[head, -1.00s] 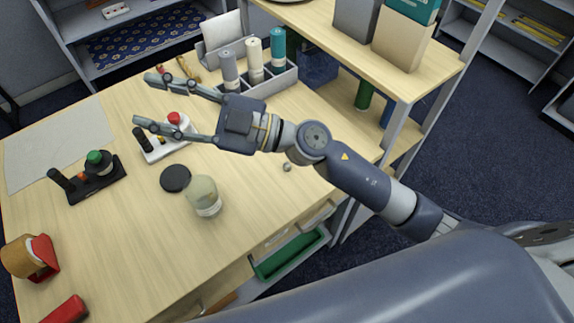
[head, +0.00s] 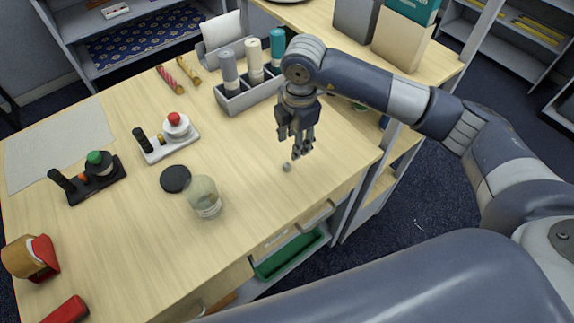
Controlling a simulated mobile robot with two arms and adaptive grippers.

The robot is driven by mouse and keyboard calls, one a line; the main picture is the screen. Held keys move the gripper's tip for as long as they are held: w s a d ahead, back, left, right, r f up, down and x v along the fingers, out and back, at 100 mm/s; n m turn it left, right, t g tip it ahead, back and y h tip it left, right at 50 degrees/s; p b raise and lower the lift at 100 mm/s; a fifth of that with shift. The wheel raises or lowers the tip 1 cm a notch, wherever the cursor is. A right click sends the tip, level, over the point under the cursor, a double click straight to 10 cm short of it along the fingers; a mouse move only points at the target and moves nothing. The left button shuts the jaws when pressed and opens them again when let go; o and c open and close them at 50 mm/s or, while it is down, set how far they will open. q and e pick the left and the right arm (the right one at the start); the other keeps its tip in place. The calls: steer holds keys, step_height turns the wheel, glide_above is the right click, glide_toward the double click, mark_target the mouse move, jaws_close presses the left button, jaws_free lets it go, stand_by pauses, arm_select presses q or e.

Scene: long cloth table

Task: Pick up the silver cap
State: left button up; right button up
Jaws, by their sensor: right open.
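The silver cap (head: 287,168) is a very small grey round piece on the wooden table, right of the glass jar. My right gripper (head: 299,154) points down just above and slightly right of the cap in the head view. Its fingers are open with nothing between them, and the cap stands clear of them, in plain sight. I cannot tell the exact height of the fingertips above the table. My left gripper is not in view.
A glass jar (head: 204,197) and a black disc (head: 175,179) stand left of the cap. A grey holder with upright bottles (head: 243,100) is behind. A white tray with a red-topped piece (head: 169,140) is further left. The table's front edge is close to the cap.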

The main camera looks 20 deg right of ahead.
steer(key=p, duration=0.1)
glide_above(287, 165)
steer(key=d, duration=0.1)
steer(key=f, duration=0.4)
steer(key=shift+s+d+f, duration=0.15)
steer(key=shift+s+f, duration=0.05)
steer(key=shift+f, duration=0.1)
steer(key=f+p, duration=0.1)
steer(key=f, duration=0.1)
steer(key=a+f+p, duration=0.1)
steer(key=f, duration=0.1)
steer(key=shift+w+a+f, duration=0.1)
steer(key=shift+a+f, duration=0.05)
steer(key=shift+f, duration=0.55)
steer(key=c, duration=0.9)
